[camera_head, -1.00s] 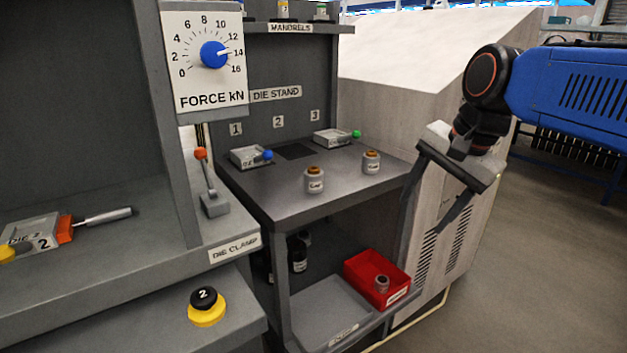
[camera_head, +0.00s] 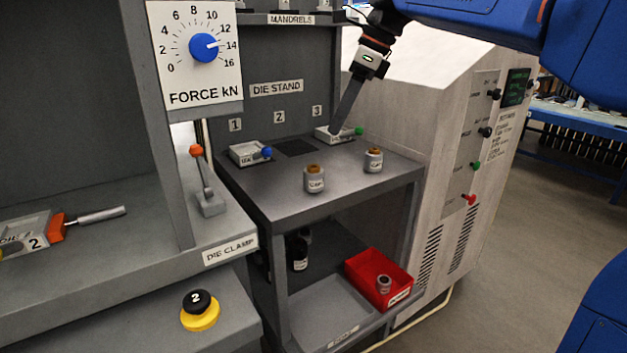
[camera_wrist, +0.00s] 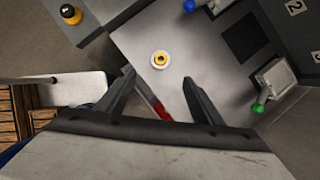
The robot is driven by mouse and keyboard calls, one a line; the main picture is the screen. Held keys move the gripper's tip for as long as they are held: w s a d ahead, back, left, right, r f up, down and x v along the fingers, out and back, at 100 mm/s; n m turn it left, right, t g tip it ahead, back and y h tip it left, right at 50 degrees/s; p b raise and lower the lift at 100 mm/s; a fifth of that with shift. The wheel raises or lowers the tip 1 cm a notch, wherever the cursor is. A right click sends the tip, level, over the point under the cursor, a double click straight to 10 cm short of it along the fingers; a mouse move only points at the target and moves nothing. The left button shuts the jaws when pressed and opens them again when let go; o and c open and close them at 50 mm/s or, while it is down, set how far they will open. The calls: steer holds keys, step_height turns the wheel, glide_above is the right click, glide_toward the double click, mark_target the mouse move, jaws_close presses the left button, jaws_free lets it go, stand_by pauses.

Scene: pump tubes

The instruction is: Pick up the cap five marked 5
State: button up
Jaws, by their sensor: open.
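Two small grey caps with orange-brown tops stand upright on the grey die stand, the left cap (camera_head: 314,179) nearer the front edge and the right cap (camera_head: 373,160) farther right. Their labels are too small to read, so I cannot tell which is marked 5. A third small grey piece (camera_head: 384,285) sits in the red bin. My gripper (camera_head: 336,130) is open, above the back right of the stand in the head view. In the wrist view, one cap (camera_wrist: 160,59) shows from above, just beyond the spread, empty fingertips; I cannot tell which cap it is.
Die blocks with a blue handle (camera_head: 266,152) and a green handle (camera_head: 358,131) lie at the stand's back. The red bin (camera_head: 362,266) is on the lower shelf. A white machine (camera_head: 450,150) stands to the right. The stand's front is otherwise clear.

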mark_target(316, 166)
steer(key=x, duration=1.5)
steer(key=shift+w+f, duration=0.1)
steer(key=shift+f, duration=0.3)
steer(key=shift+c, duration=0.5)
